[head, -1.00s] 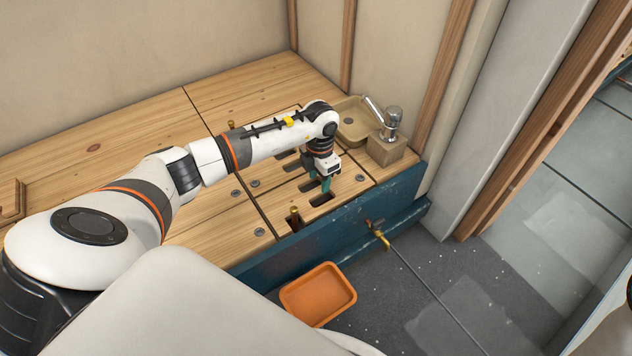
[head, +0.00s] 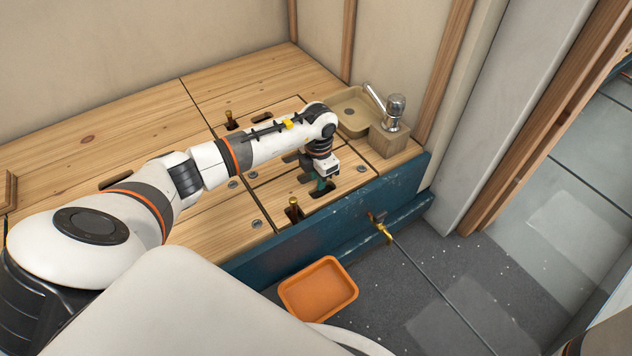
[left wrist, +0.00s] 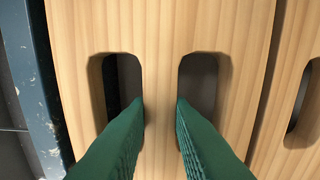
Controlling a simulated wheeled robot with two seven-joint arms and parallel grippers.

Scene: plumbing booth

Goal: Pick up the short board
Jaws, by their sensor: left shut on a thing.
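The short board (head: 346,183) is a pale wooden deck panel with dark oval hand slots, at the front edge of the wooden deck. My left gripper (head: 320,190) points down at it. In the left wrist view, its green fingers (left wrist: 160,108) reach into two slots, one on each side of a strip of the board (left wrist: 160,75). The gripper is shut on that strip. The fingertips are hidden in the slots. I cannot tell whether the board is raised from the deck. My right gripper is not in view.
A brass fitting (head: 294,210) stands in a front cutout, another (head: 230,120) behind my arm. A basin (head: 350,108) and a chrome tap on a wooden block (head: 388,138) sit at the back right. An orange tray (head: 318,290) lies on the floor below the blue front (head: 345,227).

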